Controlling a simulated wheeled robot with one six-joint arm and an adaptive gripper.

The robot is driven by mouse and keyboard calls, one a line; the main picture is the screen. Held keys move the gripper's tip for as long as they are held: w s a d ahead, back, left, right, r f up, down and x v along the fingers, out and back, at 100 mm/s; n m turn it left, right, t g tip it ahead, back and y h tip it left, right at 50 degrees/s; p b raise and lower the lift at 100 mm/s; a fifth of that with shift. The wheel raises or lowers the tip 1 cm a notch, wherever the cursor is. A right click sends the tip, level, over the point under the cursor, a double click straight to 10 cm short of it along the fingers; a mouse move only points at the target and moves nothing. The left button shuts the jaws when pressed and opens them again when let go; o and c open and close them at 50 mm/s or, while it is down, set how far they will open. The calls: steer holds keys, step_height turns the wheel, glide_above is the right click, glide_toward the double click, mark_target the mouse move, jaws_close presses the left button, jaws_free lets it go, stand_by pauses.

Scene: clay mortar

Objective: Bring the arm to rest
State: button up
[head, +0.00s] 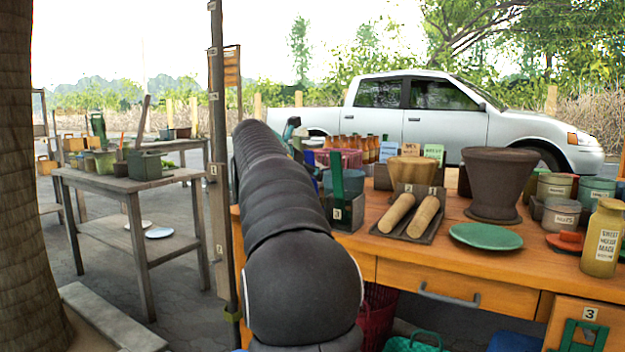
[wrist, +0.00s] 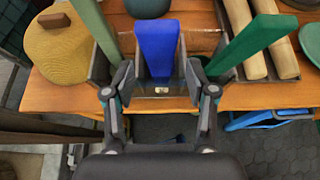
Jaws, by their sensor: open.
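My arm (head: 290,220) reaches forward over the left part of the orange wooden workbench (head: 480,262) in the head view and hides my gripper there. In the wrist view my gripper (wrist: 160,88) is open, its two dark fingers spread. A blue upright piece (wrist: 157,45) stands between and beyond the fingertips in a dark divided box (wrist: 208,42). I cannot tell whether the fingers touch it. A green upright piece (wrist: 250,45) leans to the right of the right finger, and a paler green one (wrist: 92,28) stands left of the left finger.
Two tan rollers (head: 410,212) lie on a tray right of my arm. Beyond are a dark mortar-like pot (head: 497,182), a green plate (head: 486,236) and a yellow jar (head: 603,238). A wooden post (head: 218,160) stands close left of my arm. A grey table (head: 130,185) stands farther left.

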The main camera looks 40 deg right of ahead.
steer(key=v, duration=0.7)
steer(key=s+a+f+m+y, duration=0.2)
steer(key=a+f+m+y, duration=0.1)
steer(key=a+f+m, duration=0.45)
steer(key=s+a+f+m+y, duration=0.1)
steer(key=a+f+m+y, duration=0.3)
steer(key=f+m, duration=0.55)
steer(key=s+a+f+m+y+p, duration=0.1)
steer(key=s+a+f, duration=0.2)
steer(key=s+a, duration=0.4)
steer(key=s+a+f+m+t+y+p, duration=0.1)
steer(key=s+a+f, duration=0.3)
steer(key=s+a, duration=0.4)
steer(key=s+a+f+m+t+y+p, duration=0.1)
steer(key=s+a+f+m+y, duration=0.1)
steer(key=s+a, duration=0.6)
steer(key=shift+s+a+f+y, duration=0.15)
steer(key=shift+a+f+y, duration=0.45)
steer(key=shift+a+f, duration=0.55)
